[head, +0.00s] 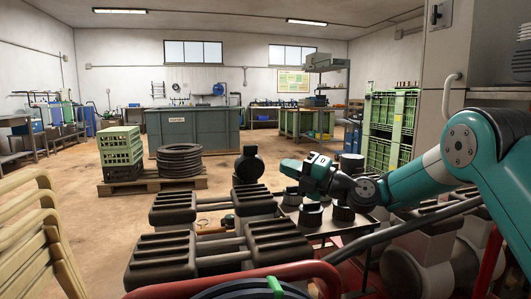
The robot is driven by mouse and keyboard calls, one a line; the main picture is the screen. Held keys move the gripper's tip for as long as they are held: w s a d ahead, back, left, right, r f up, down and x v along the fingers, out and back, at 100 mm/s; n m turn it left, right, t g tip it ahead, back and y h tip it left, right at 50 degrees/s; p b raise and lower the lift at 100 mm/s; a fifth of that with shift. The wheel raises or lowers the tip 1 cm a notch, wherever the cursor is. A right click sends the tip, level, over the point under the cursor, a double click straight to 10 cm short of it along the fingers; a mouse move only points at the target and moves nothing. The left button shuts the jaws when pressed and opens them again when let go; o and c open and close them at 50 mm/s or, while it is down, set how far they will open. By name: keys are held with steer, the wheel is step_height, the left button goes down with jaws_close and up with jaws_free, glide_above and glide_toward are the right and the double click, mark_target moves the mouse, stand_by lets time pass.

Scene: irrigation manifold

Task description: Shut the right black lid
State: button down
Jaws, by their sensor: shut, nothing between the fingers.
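Ribbed black covers lie in front of me: a left one (178,208) and a near-left one (161,257), with a near-right one (278,241) beside them. A round black lid-like disc (250,165) stands upright behind a black block (253,201), facing me. I cannot tell for certain which piece is the right black lid. My teal gripper (288,168) reaches in from the right and points left, a little to the right of the upright disc. It looks apart from the disc. It is shut and empty.
Several short dark round fittings (311,214) sit below my gripper on a grey tray or cart. A red rail (240,279) crosses the front. Black coiled hose (180,161) and green crates (120,147) stand on a pallet behind. Bare floor (85,200) is at left.

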mark_target(254, 147)
steer(key=p+x, duration=0.1)
steer(key=x, duration=0.5)
steer(key=shift+s+a+r, duration=0.1)
steer(key=shift+w+r, duration=0.25)
steer(key=shift+w, duration=0.85)
steer(key=shift+w+a+r, duration=0.1)
steer(key=shift+w, duration=0.3)
steer(key=shift+w+a+r, duration=0.1)
steer(key=shift+w+a, duration=0.05)
steer(key=shift+w, duration=0.25)
steer(key=shift+r, duration=0.1)
